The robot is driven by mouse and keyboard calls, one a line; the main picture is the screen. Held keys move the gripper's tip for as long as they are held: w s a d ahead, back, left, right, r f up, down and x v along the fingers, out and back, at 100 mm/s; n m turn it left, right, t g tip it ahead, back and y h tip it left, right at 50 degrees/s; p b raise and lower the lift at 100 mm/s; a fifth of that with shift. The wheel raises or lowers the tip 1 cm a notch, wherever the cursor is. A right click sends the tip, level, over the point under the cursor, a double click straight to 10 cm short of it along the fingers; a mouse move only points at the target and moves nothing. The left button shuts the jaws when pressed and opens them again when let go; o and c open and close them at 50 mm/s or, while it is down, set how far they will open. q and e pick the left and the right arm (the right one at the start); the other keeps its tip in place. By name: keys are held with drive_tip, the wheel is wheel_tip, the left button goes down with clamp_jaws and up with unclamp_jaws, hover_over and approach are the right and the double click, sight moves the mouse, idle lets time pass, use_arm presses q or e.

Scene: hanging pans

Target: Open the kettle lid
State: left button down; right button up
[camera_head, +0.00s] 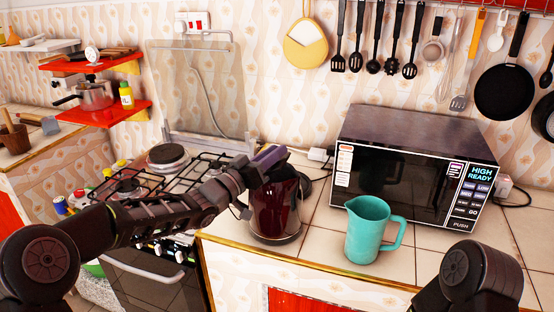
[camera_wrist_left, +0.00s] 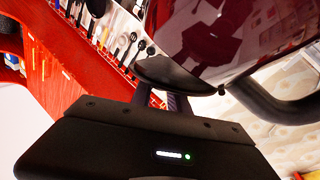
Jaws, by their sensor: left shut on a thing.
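The dark red kettle (camera_head: 276,210) stands upright on the tiled counter, just right of the stove. My left gripper (camera_head: 266,160) is at the kettle's top and hides much of it in the head view. In the left wrist view, the glossy red body of the kettle (camera_wrist_left: 235,35) fills the upper right, with its black handle (camera_wrist_left: 275,108) at the right. The fingers of my left gripper (camera_wrist_left: 178,103) are shut on the black kettle lid (camera_wrist_left: 165,72). How far the lid is raised cannot be told. My right gripper is out of view.
A teal jug (camera_head: 368,230) stands right of the kettle, before the microwave (camera_head: 410,165). The stove (camera_head: 180,180) is close on the left. Pans and utensils hang on the wall. Bare counter (camera_head: 325,222) lies between kettle and jug.

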use_arm(q)
drive_tip(key=n, duration=0.1)
drive_tip(key=a+n+t+b, duration=0.1)
drive_tip(key=a+r+n+b, duration=0.1)
drive_tip(key=n, duration=0.1)
drive_tip(key=shift+w+t, duration=0.35)
drive_tip(key=shift+t, duration=0.05)
drive_tip(key=shift+w+a+r+n+t+y+b, duration=0.2)
drive_tip(key=shift+a+n+t+b, duration=0.4)
drive_tip(key=shift+n, duration=0.5)
drive_tip(key=shift+w+a+r+n+t+y+b, duration=0.1)
drive_tip(key=shift+a+r+n+t+y+b, duration=0.15)
drive_tip(key=shift+n+b, duration=0.7)
drive_tip(key=shift+w+a+r+n+t+y+b, duration=0.15)
drive_tip(key=shift+a+r+n+t+y+b, duration=0.3)
drive_tip(key=shift+n, duration=0.8)
drive_tip(key=shift+f, duration=0.25)
